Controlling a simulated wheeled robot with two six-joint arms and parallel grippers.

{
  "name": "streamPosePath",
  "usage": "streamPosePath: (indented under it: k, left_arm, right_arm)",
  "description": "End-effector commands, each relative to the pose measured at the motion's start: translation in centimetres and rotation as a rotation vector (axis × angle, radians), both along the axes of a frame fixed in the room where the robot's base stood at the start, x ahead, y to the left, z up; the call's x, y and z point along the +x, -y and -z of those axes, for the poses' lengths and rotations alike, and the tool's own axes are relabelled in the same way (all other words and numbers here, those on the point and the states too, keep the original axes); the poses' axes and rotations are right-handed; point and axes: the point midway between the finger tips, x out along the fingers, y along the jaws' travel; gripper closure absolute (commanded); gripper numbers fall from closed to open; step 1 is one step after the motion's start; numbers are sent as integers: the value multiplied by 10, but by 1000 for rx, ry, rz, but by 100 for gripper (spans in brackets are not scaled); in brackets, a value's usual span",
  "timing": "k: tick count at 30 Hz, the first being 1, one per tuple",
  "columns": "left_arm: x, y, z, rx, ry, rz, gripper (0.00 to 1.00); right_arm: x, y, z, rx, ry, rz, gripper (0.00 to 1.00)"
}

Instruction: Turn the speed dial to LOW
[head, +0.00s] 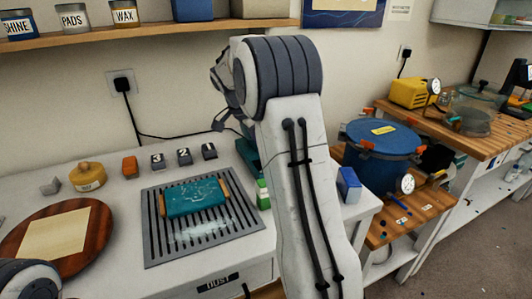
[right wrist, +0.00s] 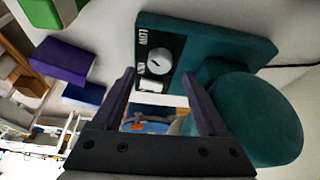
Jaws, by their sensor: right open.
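The speed dial (right wrist: 159,61) is a pale round knob on a black panel of a teal machine (right wrist: 222,35) in the right wrist view. A LOW label (right wrist: 142,36) sits beside it; a second label is too small to read. A short dark mark shows on the knob; I cannot tell its exact setting. My right gripper (right wrist: 159,75) is open and empty, its two fingers pointing towards the panel, apparently apart from the dial. In the head view the right arm hides most of the teal machine (head: 247,157) and all of the dial. My left gripper is out of view.
A slotted grey plate (head: 160,245) holds a teal slab (head: 194,197) left of my right arm. A blue pot (head: 375,160) stands to the right.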

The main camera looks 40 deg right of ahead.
Motion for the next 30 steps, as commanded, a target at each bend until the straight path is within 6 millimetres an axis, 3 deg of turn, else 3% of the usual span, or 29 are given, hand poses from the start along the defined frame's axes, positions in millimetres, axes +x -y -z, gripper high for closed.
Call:
streamPosePath:
  k: [3, 10, 30]
  left_arm:
    - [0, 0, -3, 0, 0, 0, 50]
    - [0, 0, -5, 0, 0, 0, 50]
    - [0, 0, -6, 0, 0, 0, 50]
  right_arm:
    - [3, -10, -25, -2, 3, -2, 24]
    - [4, -22, -54, 0, 1, 0, 24]
    - [4, -27, -60, 2, -1, -7, 24]
